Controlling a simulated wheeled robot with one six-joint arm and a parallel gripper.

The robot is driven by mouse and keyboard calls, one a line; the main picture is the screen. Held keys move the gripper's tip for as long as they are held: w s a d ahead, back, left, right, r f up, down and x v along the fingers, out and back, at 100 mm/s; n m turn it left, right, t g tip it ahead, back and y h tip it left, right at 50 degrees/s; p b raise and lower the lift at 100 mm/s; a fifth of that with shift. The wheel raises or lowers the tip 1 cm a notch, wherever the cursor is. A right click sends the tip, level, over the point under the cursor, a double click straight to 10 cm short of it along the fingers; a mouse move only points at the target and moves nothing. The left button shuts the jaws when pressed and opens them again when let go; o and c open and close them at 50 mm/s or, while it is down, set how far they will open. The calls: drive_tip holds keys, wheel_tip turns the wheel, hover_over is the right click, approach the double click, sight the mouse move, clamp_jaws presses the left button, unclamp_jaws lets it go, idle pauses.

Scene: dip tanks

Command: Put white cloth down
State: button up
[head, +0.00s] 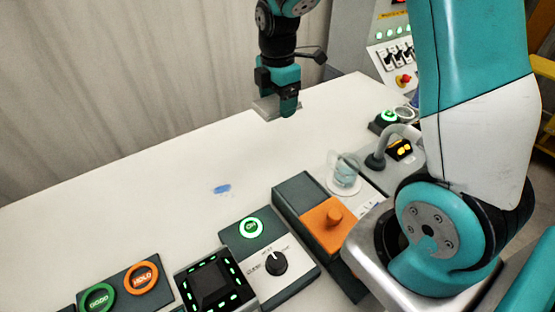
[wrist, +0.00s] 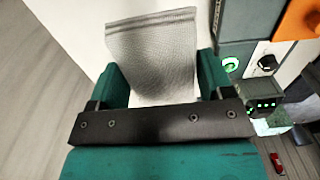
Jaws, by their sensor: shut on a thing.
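The white cloth (head: 264,107) is a small, pale grey-white folded piece at the tips of my gripper (head: 279,104) in the head view. My gripper points down above the back part of the white table (head: 150,175). In the wrist view the cloth (wrist: 153,45) shows a woven texture and a hem along its far edge. It stands out flat between the two green fingers of my gripper (wrist: 160,85), which is shut on it. The lower part of the cloth is hidden behind the dark bar. I cannot tell the exact gap between cloth and table.
A blue smear (head: 222,188) lies on the table. Along the front stand GOOD (head: 97,297) and HOLD (head: 142,278) buttons, a dark lit box (head: 213,284), a dial panel (head: 276,263), an orange-topped block (head: 327,226) and a clear cup (head: 344,172).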

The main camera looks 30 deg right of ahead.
sight(269, 110)
wheel_tip(269, 110, down, 18)
drive_tip(key=shift+r+p, duration=0.1)
drive_tip(key=shift+p, duration=0.9)
drive_tip(key=o, duration=0.9)
drive_tip(key=shift+m+y, duration=0.4)
drive_tip(key=shift+m, duration=0.4)
drive_tip(key=a+r, duration=0.1)
drive_tip(key=r, duration=0.4)
drive_tip(key=s+a+r+b, duration=0.1)
drive_tip(key=r, duration=0.4)
drive_tip(key=a+r+b, duration=0.1)
drive_tip(key=r, duration=0.4)
drive_tip(key=shift+s+a+r, duration=0.3)
drive_tip(key=shift+s+r, duration=0.05)
drive_tip(key=s+a+r+m+y, duration=0.1)
drive_tip(key=s+a+r+m, duration=0.3)
drive_tip(key=s, duration=0.6)
drive_tip(key=s+a+r+m+y, duration=0.2)
drive_tip(key=s+a+r+m, duration=0.3)
drive_tip(key=s+a+r, duration=0.3)
drive_tip(key=s+a, duration=0.1)
drive_tip(key=s, duration=0.2)
drive_tip(key=shift+a+r, duration=0.25)
drive_tip(key=shift+a, duration=0.15)
